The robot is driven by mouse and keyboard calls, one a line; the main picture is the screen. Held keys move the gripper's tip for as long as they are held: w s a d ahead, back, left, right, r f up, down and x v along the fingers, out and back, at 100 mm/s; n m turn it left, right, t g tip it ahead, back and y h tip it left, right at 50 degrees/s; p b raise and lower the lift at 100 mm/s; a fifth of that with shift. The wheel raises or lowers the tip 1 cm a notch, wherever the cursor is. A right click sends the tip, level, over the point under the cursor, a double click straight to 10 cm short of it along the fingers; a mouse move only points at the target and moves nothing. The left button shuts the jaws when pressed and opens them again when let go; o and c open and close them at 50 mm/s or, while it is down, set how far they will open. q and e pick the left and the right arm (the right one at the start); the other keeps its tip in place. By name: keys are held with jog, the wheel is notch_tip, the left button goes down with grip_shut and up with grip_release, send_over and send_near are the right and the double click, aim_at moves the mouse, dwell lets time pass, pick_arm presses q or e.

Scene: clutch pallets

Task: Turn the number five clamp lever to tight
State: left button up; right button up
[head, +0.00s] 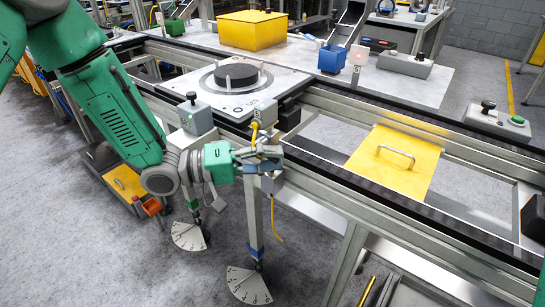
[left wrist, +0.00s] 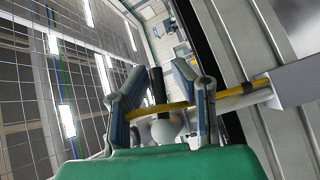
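The clamp lever's own shape is largely hidden by the fingers in the head view. My right gripper is not in view.
A yellow cable (head: 277,220) hangs beside the post and crosses the fingers in the wrist view. Another grey box (head: 195,117) with a black knob and a second white dial (head: 188,236) are to the left. A pallet (head: 235,88) with a round plate lies behind.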

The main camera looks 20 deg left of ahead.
pick_arm(q)
grip_shut()
jog(key=shift+m+y+p, duration=0.3)
jog(key=shift+m+p, duration=0.1)
jog(key=shift+p, duration=0.45)
jog(key=shift+w+a+f+m+y+p, duration=0.2)
jog(key=shift+a+f+m+y+p, duration=0.4)
jog(key=shift+m+y+p, duration=0.9)
jog(key=shift+w+a+f+m+y+p, duration=0.25)
jog(key=shift+a+f+m+y+p, duration=0.6)
jog(key=shift+y+p, duration=1.05)
jog(key=shift+w+a+f+m+y+p, duration=0.2)
jog(key=shift+a+f+m+y+p, duration=0.2)
jog(key=shift+m+y+p, duration=1.3)
jog(key=shift+y+b, duration=0.4)
jog(key=shift+y, duration=0.1)
